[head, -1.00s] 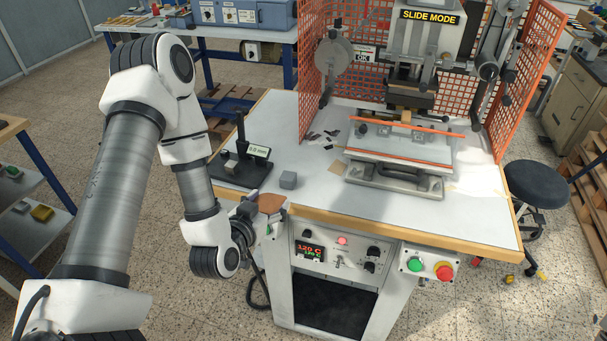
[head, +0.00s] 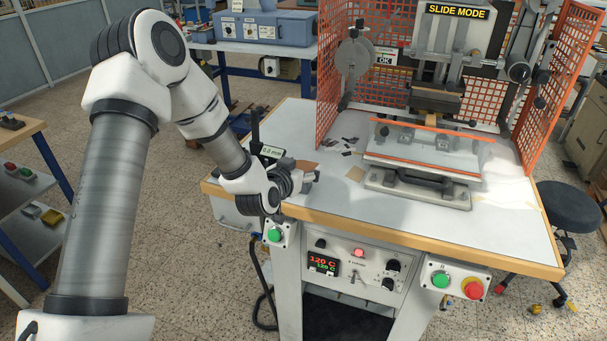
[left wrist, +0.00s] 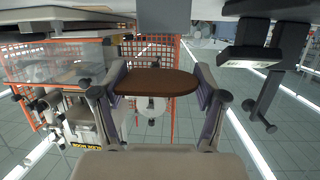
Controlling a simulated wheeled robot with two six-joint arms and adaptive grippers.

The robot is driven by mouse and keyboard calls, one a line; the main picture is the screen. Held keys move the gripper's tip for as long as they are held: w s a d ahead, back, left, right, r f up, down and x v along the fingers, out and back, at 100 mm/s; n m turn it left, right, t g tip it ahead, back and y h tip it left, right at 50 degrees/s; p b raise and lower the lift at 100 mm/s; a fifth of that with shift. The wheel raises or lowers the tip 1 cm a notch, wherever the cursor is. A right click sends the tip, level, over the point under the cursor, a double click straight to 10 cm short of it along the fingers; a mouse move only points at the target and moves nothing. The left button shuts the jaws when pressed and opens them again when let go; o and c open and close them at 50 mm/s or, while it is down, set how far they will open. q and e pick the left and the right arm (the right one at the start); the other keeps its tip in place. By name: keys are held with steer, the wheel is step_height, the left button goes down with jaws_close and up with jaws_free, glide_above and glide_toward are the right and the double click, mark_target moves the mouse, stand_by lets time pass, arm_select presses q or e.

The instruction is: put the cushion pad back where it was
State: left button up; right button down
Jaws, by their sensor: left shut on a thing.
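The cushion pad is a brown, flat piece with a rounded end. It shows across the middle of the left wrist view (left wrist: 157,82), pinched between the two fingers of my left gripper (left wrist: 156,92). In the head view, my left gripper (head: 303,174) is over the left part of the press table, beside the thickness gauge (head: 271,153). Only a small brown part of the pad (head: 304,166) shows there, partly hidden by the gripper. My right gripper is in neither view.
The hot-stamping press (head: 420,188) stands right of the gripper, with an orange mesh guard (head: 330,70) around it. Dark scraps (head: 348,146) lie left of its base. The white tabletop (head: 400,216) is bare along the front. A grey block (left wrist: 164,15) shows in the left wrist view.

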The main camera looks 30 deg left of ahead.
arm_select(q)
steer(key=f, duration=0.1)
steer(key=f+p, duration=0.1)
steer(key=f, duration=0.1)
steer(key=shift+w+a+f, duration=0.1)
steer(key=shift+w+a, duration=0.1)
steer(key=shift+w, duration=0.2)
steer(key=shift+w+f, duration=0.1)
steer(key=shift+f, duration=0.3)
steer(key=o, duration=0.7)
steer(key=shift+o, duration=0.2)
